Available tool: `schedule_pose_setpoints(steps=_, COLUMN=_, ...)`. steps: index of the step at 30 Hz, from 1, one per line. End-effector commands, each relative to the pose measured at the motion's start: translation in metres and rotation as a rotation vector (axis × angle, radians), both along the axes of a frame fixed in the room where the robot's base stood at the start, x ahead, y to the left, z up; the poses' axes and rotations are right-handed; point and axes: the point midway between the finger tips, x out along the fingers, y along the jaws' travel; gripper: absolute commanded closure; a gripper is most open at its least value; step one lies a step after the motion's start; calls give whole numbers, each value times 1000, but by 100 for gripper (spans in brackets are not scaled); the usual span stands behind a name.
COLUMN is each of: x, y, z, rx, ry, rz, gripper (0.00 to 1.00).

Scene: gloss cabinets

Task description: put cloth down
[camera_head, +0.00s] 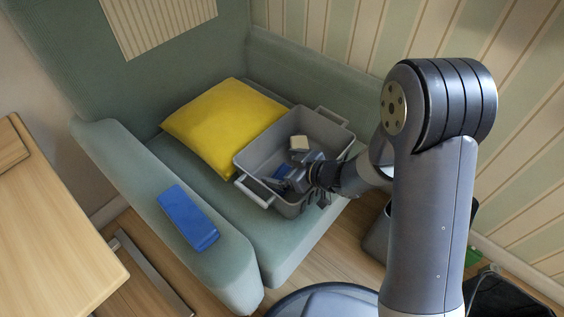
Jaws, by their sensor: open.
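A grey bin (262,161) with light handles stands on the seat of a green armchair. My gripper (288,181) is open, with its fingers down inside the bin's near part. A small blue piece (281,172) lies by the fingers. It may be the cloth, but it is too small and partly hidden to be sure, and I cannot tell whether the fingers touch it. A flat blue folded item (188,217) lies on the chair's left armrest, well apart from my gripper; it could also be a cloth.
A small cream block (299,143) is in the bin. A yellow cushion (222,126) lies against the bin's left side. A wooden table (55,235) stands at the left. A grey container (378,238) stands on the floor, right of the chair. The armrest's far part is bare.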

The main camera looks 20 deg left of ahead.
Motion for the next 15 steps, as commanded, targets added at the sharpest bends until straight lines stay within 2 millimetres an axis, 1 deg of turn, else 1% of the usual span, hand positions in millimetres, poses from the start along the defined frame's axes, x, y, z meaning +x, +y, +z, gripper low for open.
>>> schedule_pose_setpoints(steps=1, x=-1, y=-12, z=11, rx=1, ry=0, rz=-7, gripper=0)
schedule_pose_setpoints(steps=3, x=-4, y=-26, z=21, rx=3, ry=-2, rz=-7, gripper=0)
schedule_pose_setpoints(steps=9, x=-12, y=-64, z=44, rx=7, ry=-6, rz=-7, gripper=0)
schedule_pose_setpoints(steps=12, x=-16, y=-78, z=52, rx=8, ry=-7, rz=-7, gripper=0)
schedule_pose_setpoints(steps=15, x=-18, y=-87, z=56, rx=9, ry=-7, rz=-4, gripper=0)
